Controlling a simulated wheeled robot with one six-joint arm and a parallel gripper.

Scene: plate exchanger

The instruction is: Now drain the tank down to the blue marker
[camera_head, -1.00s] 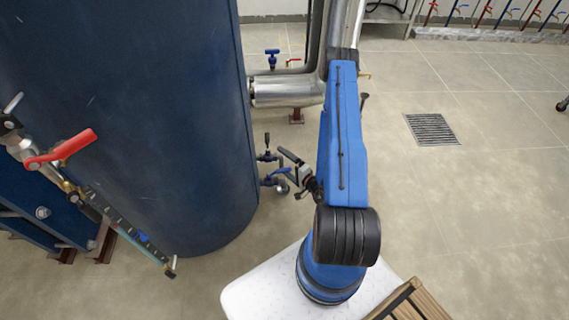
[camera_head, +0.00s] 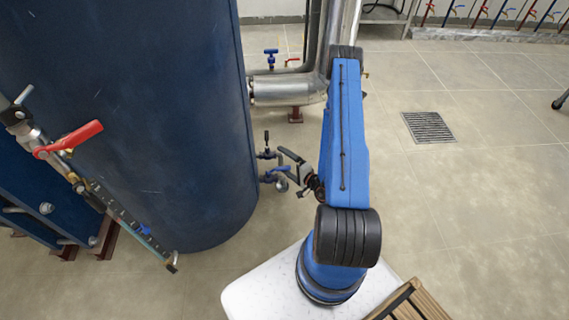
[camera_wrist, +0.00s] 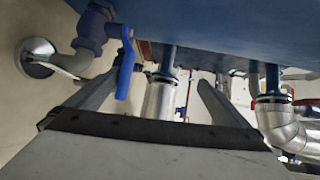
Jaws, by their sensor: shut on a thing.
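The large dark blue tank (camera_head: 150,110) fills the left of the head view. A slanted sight gauge (camera_head: 112,208) is in front of it, with a small blue marker (camera_head: 144,230) near its lower end. I cannot read the liquid level. Low at the tank's right side is a drain valve with a blue lever (camera_wrist: 126,72). My gripper (camera_head: 283,172) is at this valve, shut on the lever. In the wrist view the lever is against the left finger of my gripper (camera_wrist: 162,85); the contact on the right finger is unclear.
A silver pipe (camera_head: 287,92) runs behind. A red lever (camera_head: 75,139) is above the gauge. The floor around the grate (camera_head: 428,127) is clear.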

